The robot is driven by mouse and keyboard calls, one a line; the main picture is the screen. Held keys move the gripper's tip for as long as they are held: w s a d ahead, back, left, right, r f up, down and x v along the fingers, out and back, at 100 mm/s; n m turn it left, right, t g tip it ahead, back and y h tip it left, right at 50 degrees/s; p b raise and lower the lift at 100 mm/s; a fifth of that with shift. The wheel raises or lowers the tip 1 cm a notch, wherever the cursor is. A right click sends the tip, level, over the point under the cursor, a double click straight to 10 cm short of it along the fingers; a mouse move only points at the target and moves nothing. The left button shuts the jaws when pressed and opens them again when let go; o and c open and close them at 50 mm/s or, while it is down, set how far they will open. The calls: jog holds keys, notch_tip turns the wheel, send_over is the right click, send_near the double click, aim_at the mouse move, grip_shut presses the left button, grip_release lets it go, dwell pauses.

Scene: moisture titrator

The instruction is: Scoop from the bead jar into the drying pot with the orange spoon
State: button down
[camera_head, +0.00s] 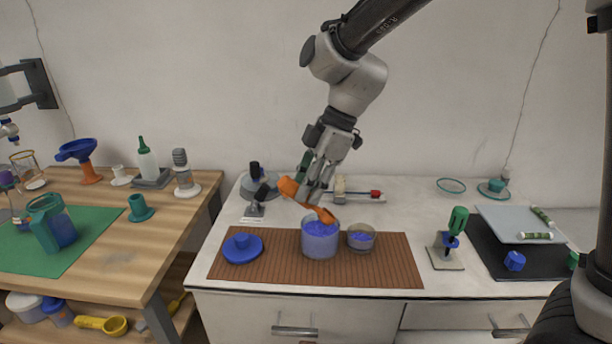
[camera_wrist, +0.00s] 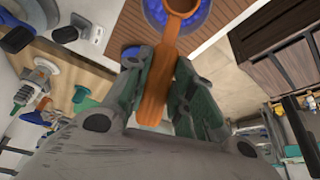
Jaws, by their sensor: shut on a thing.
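My gripper (camera_head: 317,187) is shut on the handle of the orange spoon (camera_head: 291,188). In the wrist view the spoon (camera_wrist: 154,95) runs between the fingers (camera_wrist: 158,85), its bowl over blue beads. The spoon slants down to the right, with its bowl at the mouth of a larger clear jar of blue beads (camera_head: 320,243). I cannot tell whether the bowl touches the beads. A smaller glass pot (camera_head: 361,239) with some blue beads stands just right of the jar; it is likely the drying pot. A blue lid (camera_head: 243,249) lies left of the jar.
The jar, pot and lid are on a brown ribbed mat (camera_head: 395,270). A green-handled tool on a stand (camera_head: 448,240) is to the right, beside a black mat (camera_head: 490,255) with a grey plate. Small instruments stand behind the mat. A wooden table (camera_head: 160,240) is at left.

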aim_at(308, 208)
jog(key=shift+f, duration=2.45)
jog(key=shift+f, duration=0.35)
